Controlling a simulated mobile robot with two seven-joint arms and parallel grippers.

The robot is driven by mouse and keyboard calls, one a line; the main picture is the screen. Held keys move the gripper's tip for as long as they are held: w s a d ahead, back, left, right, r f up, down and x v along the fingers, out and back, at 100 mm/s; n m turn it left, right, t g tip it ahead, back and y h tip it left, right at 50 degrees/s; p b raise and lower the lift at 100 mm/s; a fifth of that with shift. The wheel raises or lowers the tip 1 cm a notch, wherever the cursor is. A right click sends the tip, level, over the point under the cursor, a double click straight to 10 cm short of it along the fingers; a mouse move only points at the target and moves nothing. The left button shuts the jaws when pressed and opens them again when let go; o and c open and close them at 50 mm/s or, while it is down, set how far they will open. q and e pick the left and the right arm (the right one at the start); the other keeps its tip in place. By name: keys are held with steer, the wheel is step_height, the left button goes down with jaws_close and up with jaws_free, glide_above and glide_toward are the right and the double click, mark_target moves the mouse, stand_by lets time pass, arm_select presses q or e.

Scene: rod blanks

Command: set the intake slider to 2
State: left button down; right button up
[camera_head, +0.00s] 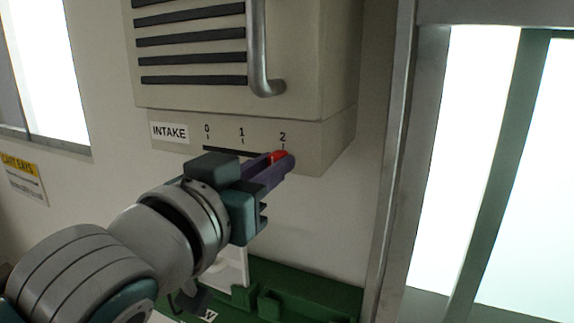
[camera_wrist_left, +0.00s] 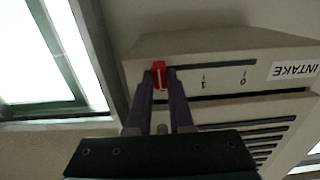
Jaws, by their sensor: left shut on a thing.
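The intake slider's red knob (camera_head: 279,155) sits at the right end of its dark slot, under the mark 2, in the head view. The INTAKE label (camera_head: 170,132) and the marks 0 and 1 are to its left. My left gripper (camera_head: 276,164) is shut on the red knob, with a purple finger on each side. The left wrist view shows the knob (camera_wrist_left: 159,75) between the two fingertips (camera_wrist_left: 160,82), at the slot's end past the 1. The mark 2 is hidden there. My right gripper is in neither view.
A beige cabinet (camera_head: 300,60) with dark vent slats and a metal handle (camera_head: 256,60) is above the slider. A metal frame (camera_head: 395,150) with bright panes stands to the right. A green tray-like object (camera_head: 310,290) lies below.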

arm_select(q)
steer(key=c, duration=0.8)
jaws_free()
steer(key=shift+d, duration=0.25)
steer(key=shift+s+a, duration=0.1)
steer(key=b+v, duration=0.4)
steer(key=v, duration=0.5)
steer(key=shift+s, duration=0.35)
